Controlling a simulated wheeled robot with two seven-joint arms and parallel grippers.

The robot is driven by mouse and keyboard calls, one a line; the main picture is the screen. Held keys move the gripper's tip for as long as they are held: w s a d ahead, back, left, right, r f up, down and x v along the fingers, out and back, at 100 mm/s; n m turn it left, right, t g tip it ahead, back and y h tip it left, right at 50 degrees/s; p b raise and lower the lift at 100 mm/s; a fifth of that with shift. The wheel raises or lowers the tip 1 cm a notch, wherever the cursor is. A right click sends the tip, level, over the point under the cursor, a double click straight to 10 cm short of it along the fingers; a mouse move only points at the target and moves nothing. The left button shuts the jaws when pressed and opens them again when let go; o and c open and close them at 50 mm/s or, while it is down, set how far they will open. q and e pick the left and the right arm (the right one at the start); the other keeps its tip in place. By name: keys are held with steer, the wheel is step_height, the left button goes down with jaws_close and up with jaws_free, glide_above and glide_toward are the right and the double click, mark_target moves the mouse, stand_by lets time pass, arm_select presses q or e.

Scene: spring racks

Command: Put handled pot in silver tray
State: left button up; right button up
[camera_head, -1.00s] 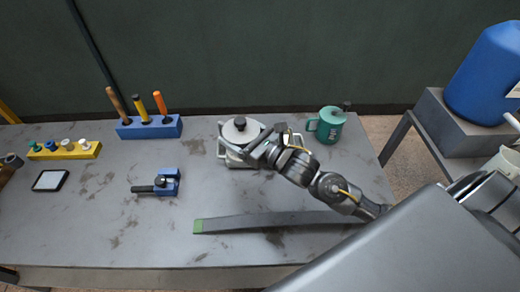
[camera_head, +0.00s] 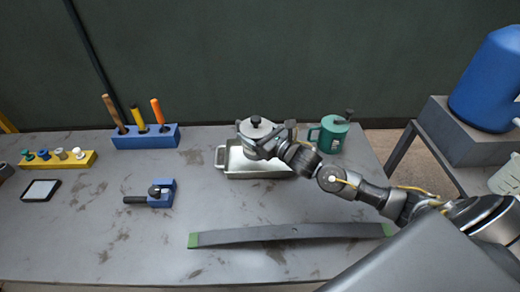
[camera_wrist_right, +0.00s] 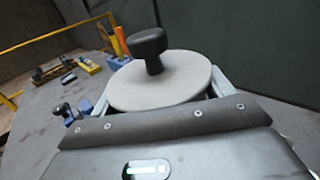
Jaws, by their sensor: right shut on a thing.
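The handled pot (camera_head: 255,130) is light grey with a flat lid and a black knob. It is held by my right gripper (camera_head: 268,148), which is shut on it. In the right wrist view the pot's lid (camera_wrist_right: 160,82) and knob show just beyond the gripper. The silver tray (camera_head: 221,158) is shallow and rectangular with end handles. The pot appears over the tray's upper middle; I cannot tell whether it touches the tray. My forearm and gripper hide part of the tray's right side. My left gripper is not in view.
A long grey leaf spring with green ends (camera_head: 285,231) lies in front. A blue tool holder (camera_head: 146,136), yellow rack (camera_head: 62,160), blue clamp-like tool (camera_head: 160,194) and framed plate (camera_head: 40,190) are at left.

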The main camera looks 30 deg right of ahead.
steer(key=f, duration=0.1)
steer(key=w+d+f+b, duration=0.1)
steer(key=f, duration=0.1)
steer(key=shift+w+d+f+b, duration=0.1)
steer(key=shift+w+d+b, duration=0.05)
steer(key=shift+d+b, duration=0.2)
steer(key=shift+w+d+f, duration=0.25)
steer(key=shift+w+f, duration=0.05)
steer(key=shift+w+d+f+b, duration=0.15)
steer(key=shift+f+b, duration=0.2)
steer(key=shift+b, duration=0.25)
step_height(320, 180, down, 4)
steer(key=shift+w+d+r+b, duration=0.15)
steer(key=shift+r+b, duration=0.1)
steer(key=shift+b, duration=0.95)
steer(key=shift+r, duration=0.15)
steer(key=shift+f, duration=0.25)
steer(key=o, duration=1.9)
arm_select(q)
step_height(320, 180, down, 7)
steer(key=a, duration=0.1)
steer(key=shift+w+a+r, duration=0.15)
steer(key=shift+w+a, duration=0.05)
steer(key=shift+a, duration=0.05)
arm_select(e)
steer(key=shift+o, duration=0.3)
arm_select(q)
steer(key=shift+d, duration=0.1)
